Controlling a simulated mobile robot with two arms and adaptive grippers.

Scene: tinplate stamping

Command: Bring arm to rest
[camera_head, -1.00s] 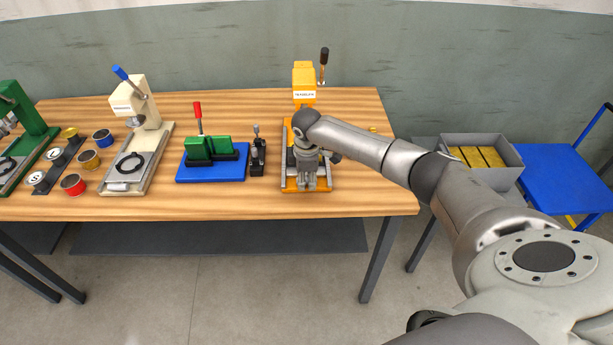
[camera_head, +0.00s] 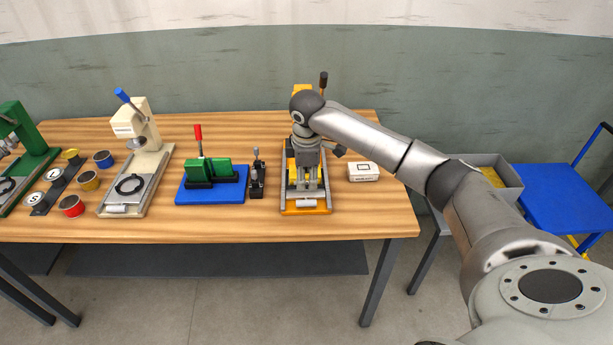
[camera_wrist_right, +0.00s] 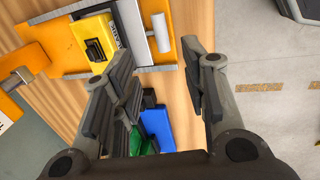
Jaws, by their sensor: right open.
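My right gripper (camera_head: 308,182) is over the orange press (camera_head: 306,211) at the right part of the table, pointing down toward its bed. In the right wrist view my right gripper (camera_wrist_right: 165,75) has its two dark fingers wide apart with nothing between them. The press's orange base (camera_wrist_right: 60,60) is beyond the fingers, with a yellow block (camera_wrist_right: 92,42) on it and a grey roller at its edge. My wrist hides much of the press head in the head view. My left gripper is not in view.
A white labelled box (camera_head: 363,173) lies right of the press. Left of it are a black lever tool (camera_head: 257,178), a green fixture on a blue plate (camera_head: 212,186), a cream press (camera_head: 137,150) and several tins. A grey bin (camera_head: 497,170) and blue cart (camera_head: 565,197) stand right.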

